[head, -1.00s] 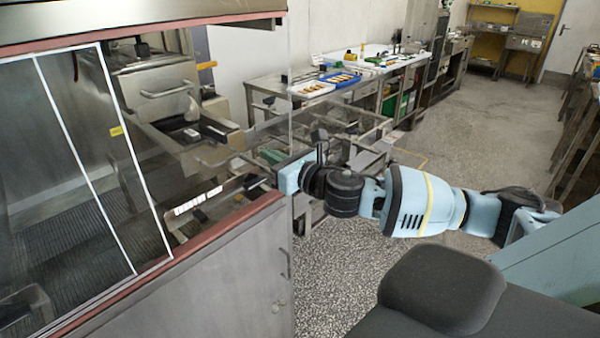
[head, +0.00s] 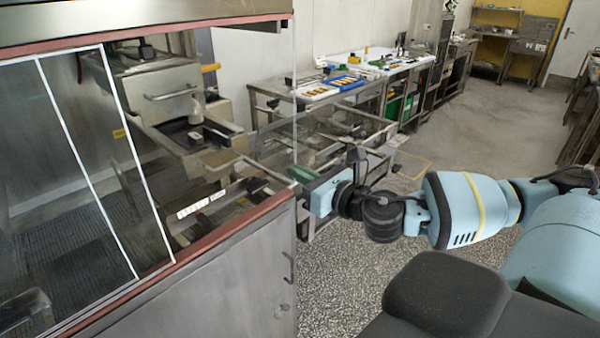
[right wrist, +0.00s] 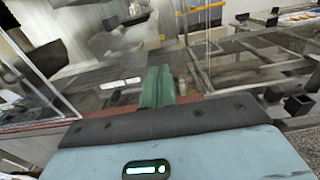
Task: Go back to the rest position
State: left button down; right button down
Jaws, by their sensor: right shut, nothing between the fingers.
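My right gripper (head: 302,174) shows in the head view just right of the enrober's clear side panel, its arm coming in from the right. Its green fingers are together and hold nothing; they also show in the right wrist view (right wrist: 157,87). The fingers are close to the machine's red front rail, and I cannot tell whether they are clear of it. My left gripper is not in view.
The glass-fronted machine (head: 200,285) fills the left side, with a red rail (head: 240,224) along its edge. A steel bench with trays (head: 318,91) stands behind. The speckled floor (head: 480,125) beyond my arm is open.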

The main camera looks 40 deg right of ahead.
jog(key=s+a+f+m+g, duration=0.25)
jog(key=f+m, duration=0.25)
jog(key=f, duration=0.3)
jog(key=s+a+f+m+g, duration=0.1)
jog(key=s+f+m, duration=0.2)
jog(key=f+m, duration=0.35)
jog(key=s+a+f+m+g, duration=0.2)
jog(key=s+f+m, duration=0.15)
jog(key=f, duration=0.55)
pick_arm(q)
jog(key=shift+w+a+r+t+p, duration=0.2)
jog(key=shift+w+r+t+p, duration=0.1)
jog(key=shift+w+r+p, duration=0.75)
pick_arm(e)
jog(key=s+a+f+m+g, duration=0.2)
jog(key=s+a+f+m, duration=0.4)
jog(key=s+f+m, duration=0.2)
jog(key=s+a+f+m+g, duration=0.1)
jog(key=s+a+f+m, duration=0.5)
jog(key=s+m, duration=0.6)
notch_tip(320, 180, down, 2)
jog(key=shift+s+a+f+g, duration=0.1)
jog(key=shift+s+a+g, duration=0.2)
jog(key=shift+s, duration=0.3)
